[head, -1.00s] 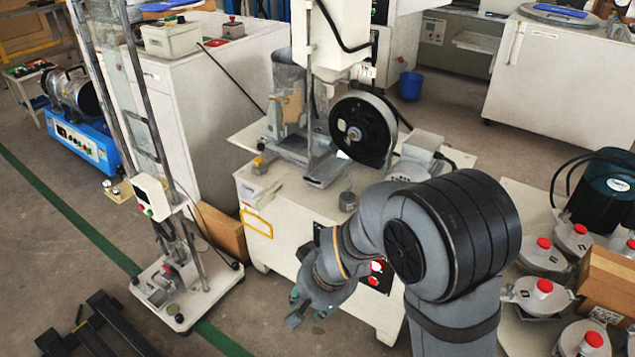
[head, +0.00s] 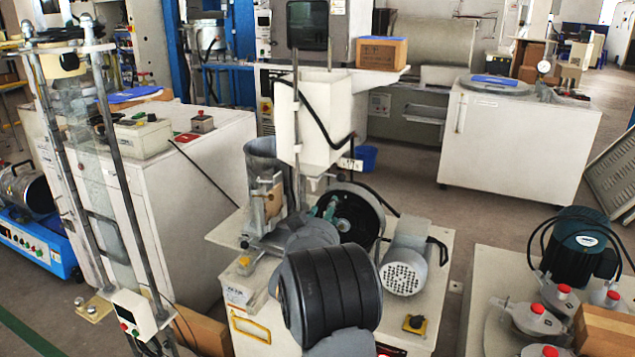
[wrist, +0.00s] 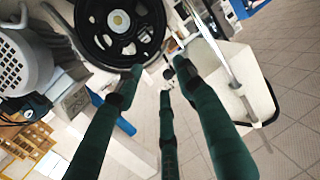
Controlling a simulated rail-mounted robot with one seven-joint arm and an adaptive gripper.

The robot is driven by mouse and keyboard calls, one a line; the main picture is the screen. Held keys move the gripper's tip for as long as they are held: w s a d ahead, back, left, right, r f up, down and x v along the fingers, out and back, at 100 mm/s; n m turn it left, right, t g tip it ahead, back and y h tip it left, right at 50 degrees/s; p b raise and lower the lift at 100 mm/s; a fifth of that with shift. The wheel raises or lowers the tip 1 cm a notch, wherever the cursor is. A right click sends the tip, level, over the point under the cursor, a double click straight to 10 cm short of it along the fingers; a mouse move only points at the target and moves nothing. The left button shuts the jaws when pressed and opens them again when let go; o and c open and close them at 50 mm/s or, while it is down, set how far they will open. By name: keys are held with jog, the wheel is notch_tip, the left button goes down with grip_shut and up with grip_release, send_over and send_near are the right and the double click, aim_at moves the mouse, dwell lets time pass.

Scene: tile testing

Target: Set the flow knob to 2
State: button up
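The machine with the white hopper (head: 325,120) and the black wheel (head: 365,205) stands in the middle of the head view. The hopper's narrow outlet (head: 314,183) is just above my gripper. My gripper (head: 326,208) shows teal fingers in front of the wheel, partly hidden by my arm. In the wrist view my gripper (wrist: 160,78) has its three fingers apart, with nothing held. A small dark round part (wrist: 168,74) shows between the fingertips; I cannot tell whether it is the flow knob. The wheel also shows in the wrist view (wrist: 118,22). No scale or number is readable.
A grey motor (head: 406,258) is right of the wheel. A metal post (head: 296,100) and a grey cylinder (head: 266,160) stand close to the left of the outlet. A black cable (head: 318,120) hangs across the hopper. Open floor (head: 420,190) lies behind the machine.

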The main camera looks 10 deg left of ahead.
aim_at(340, 179)
jog(key=shift+n+t+h, duration=0.4)
jog(key=shift+n+t, duration=0.1)
jog(key=shift+t, duration=0.2)
jog(key=w+r, duration=0.1)
jog(key=w, duration=0.2)
jog(key=w+d+r, duration=0.1)
jog(key=w, duration=0.3)
jog(key=w+d+r, duration=0.1)
jog(key=w, duration=0.2)
jog(key=shift+w+r, duration=0.2)
jog(key=shift+w, duration=0.05)
jog(key=shift+c, duration=1.3)
grip_shut()
jog(key=shift+r, duration=0.1)
